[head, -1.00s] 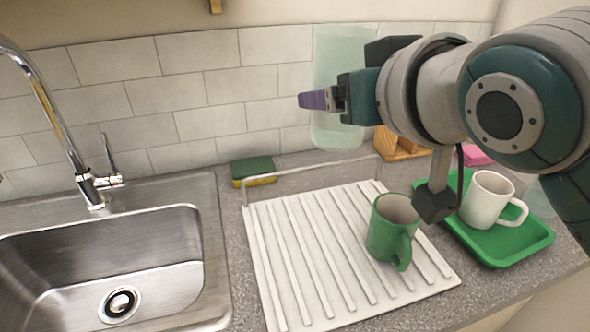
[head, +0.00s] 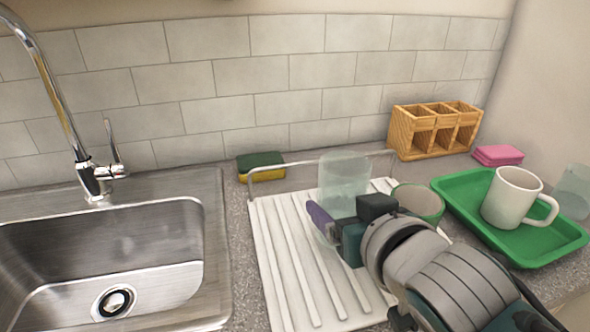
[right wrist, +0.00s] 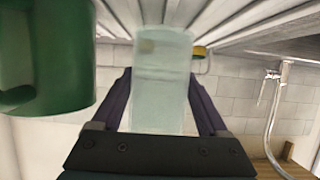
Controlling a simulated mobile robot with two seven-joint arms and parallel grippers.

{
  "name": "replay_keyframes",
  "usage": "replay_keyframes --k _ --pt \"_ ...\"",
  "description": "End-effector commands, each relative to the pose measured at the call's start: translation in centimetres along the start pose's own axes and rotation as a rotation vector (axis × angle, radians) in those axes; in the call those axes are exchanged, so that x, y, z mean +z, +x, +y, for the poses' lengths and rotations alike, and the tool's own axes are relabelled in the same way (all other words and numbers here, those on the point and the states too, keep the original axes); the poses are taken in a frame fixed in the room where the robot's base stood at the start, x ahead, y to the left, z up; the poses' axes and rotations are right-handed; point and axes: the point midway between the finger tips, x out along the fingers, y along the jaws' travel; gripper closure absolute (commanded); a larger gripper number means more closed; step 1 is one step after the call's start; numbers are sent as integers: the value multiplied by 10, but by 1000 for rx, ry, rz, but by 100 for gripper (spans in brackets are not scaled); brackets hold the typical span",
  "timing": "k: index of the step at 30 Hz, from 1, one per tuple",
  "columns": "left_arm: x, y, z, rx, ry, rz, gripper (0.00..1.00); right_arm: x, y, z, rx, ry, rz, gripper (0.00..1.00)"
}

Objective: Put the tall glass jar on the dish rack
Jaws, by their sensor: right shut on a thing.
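The tall glass jar (head: 343,178) is pale, clear and upright over the white dish rack (head: 283,262). My right gripper (head: 326,222) is shut on the jar from the front right. In the right wrist view the jar (right wrist: 162,80) sits between the two purple fingers of the gripper (right wrist: 163,105). I cannot tell whether the jar's base touches the rack, because the gripper hides part of it. The green mug (head: 418,203) stands on the rack just right of the jar, partly hidden by my arm. My left gripper is not in view.
A green tray (head: 455,190) holds a white mug (head: 512,197), with another glass (head: 573,190) beside it. A wooden holder (head: 433,130), pink sponges (head: 497,155) and a green-yellow sponge (head: 261,166) are at the back. The sink (head: 110,260) is left. The rack's left part is clear.

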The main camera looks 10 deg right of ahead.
Motion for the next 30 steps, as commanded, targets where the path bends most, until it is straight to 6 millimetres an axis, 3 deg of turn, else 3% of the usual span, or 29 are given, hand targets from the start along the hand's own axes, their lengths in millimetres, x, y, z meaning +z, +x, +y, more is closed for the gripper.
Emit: replay_keyframes --k 3,14,15,21,30 --pt "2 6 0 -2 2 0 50 9 5 0 -1 1 4 100" --pt "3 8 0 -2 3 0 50 12 6 0 -1 1 3 100" --pt "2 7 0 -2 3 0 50 12 5 0 0 0 0 20" --pt "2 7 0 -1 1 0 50 12 5 0 0 0 0 0" --pt "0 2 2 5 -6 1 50 8 2 0 -1 0 0 0"
